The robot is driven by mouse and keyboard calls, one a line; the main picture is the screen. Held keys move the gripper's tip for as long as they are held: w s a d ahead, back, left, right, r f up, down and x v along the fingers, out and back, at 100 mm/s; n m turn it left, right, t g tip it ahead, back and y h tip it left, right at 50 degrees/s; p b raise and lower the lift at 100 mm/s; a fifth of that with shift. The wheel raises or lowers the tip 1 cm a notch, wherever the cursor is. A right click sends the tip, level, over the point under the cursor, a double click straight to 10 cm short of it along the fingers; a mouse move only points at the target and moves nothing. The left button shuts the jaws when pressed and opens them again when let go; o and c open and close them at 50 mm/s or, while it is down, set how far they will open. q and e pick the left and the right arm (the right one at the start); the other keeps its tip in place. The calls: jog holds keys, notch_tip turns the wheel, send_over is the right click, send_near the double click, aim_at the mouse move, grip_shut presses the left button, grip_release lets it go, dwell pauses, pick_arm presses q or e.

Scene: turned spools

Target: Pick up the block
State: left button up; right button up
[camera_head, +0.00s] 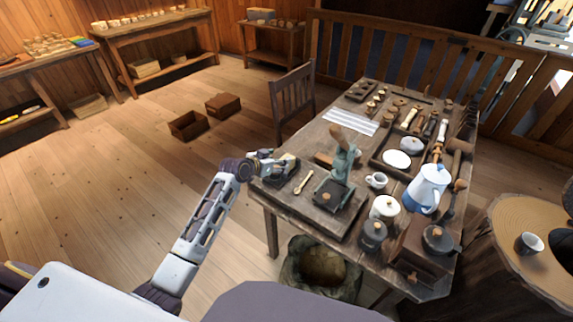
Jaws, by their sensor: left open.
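My left gripper (274,164) reaches over the near left corner of the wooden table (262,192) and is open. A small pale, block-like piece (289,158) lies right at its fingertips on a dark base. I cannot tell whether the fingers touch it, and the gripper partly hides it. A brown block-like piece (324,158) lies a little further right, partly hidden behind a green hand-cranked device (341,165). Which of these is the block is not clear at this size. My right gripper is not in view.
A pale wooden tool (303,182) lies near the gripper. The floor to the left is mostly clear.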

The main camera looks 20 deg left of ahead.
pick_arm(q)
jog(key=shift+w+d+f, duration=0.1)
jog(key=shift+w+d, duration=0.05)
jog(key=shift+x, duration=2.3)
jog(key=shift+d+f, duration=0.15)
jog(key=shift+f, duration=0.1)
jog(key=c, duration=1.1)
jog(key=shift+c, duration=0.2)
jog(key=shift+r, duration=0.15)
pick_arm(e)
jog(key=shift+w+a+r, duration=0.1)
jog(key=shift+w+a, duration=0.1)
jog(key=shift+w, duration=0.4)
